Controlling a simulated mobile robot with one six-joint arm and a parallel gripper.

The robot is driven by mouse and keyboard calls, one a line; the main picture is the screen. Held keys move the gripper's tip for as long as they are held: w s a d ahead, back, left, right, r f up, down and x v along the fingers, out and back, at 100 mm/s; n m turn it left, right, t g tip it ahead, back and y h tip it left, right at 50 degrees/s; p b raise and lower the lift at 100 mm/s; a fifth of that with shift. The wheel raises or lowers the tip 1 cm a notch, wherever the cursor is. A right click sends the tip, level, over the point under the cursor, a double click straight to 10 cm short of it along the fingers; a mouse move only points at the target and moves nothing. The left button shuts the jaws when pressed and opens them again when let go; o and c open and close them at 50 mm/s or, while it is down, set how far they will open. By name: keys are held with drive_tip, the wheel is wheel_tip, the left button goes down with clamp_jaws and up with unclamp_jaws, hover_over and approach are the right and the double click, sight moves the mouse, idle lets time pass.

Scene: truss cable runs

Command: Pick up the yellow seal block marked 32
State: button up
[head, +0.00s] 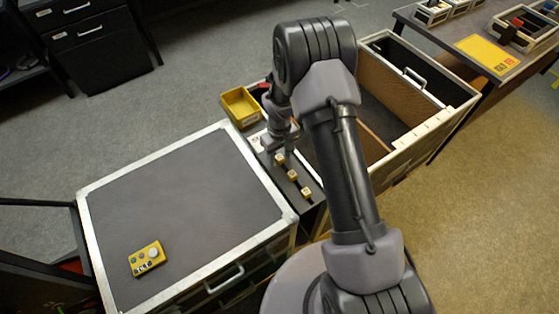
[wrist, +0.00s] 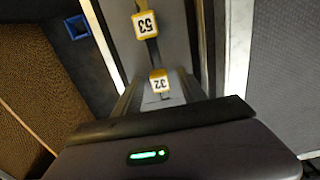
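The yellow seal block marked 32 (wrist: 159,84) has a white face with black digits and sits on a narrow grey strip, just beyond my gripper's dark body in the wrist view. Another yellow block, marked 53 (wrist: 146,25), stands farther along the same strip. In the head view several such blocks stand in a row; the one closest to my gripper (head: 281,146) is a yellow block (head: 279,160) whose mark is too small to read. My gripper is above that end of the row. Its fingertips do not show clearly, and I see nothing held.
A grey-topped case (head: 180,200) with metal edges stands left of the strip, with a yellow button box (head: 147,259) on it. A yellow tray (head: 240,105) is behind the row. An open case with high walls (head: 425,150) is to the right.

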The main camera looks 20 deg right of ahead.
clamp_jaws()
